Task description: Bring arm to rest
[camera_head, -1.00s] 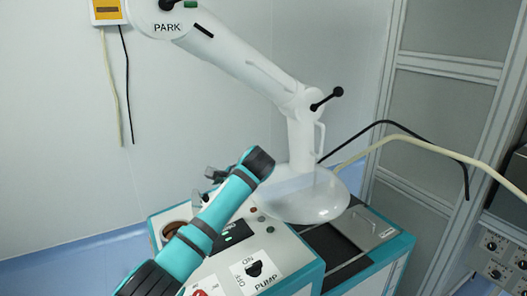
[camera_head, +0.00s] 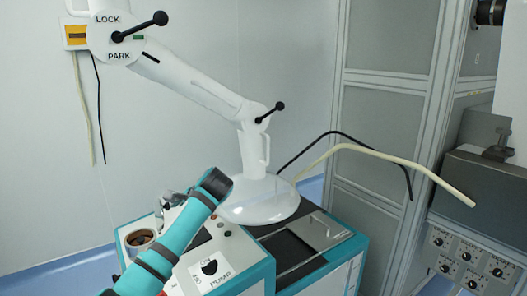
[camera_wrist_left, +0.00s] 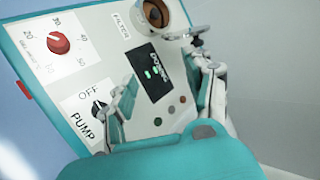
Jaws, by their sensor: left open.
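A white jointed arm (camera_head: 190,80) ends in a round white hood (camera_head: 258,203), which rests on or just above the cart top; I cannot tell if it touches. Its upper joint, at the upper left, reads LOCK and PARK, and a black lever (camera_head: 140,27) there points up and right. A second black lever (camera_head: 270,112) is on the lower joint. My left gripper (camera_head: 173,205) is largely hidden behind my teal forearm. In the left wrist view it (camera_wrist_left: 162,88) is open and empty over the cart's panel, fingers apart. My right gripper is not in view.
The teal and white cart (camera_head: 235,275) carries a PUMP knob (camera_head: 209,267), a small display (camera_wrist_left: 152,74) and a round brown-lined opening (camera_head: 140,239). Black and cream hoses (camera_head: 390,157) run right. A control panel (camera_head: 470,255) stands at the right. A wall box (camera_head: 77,34) hangs upper left.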

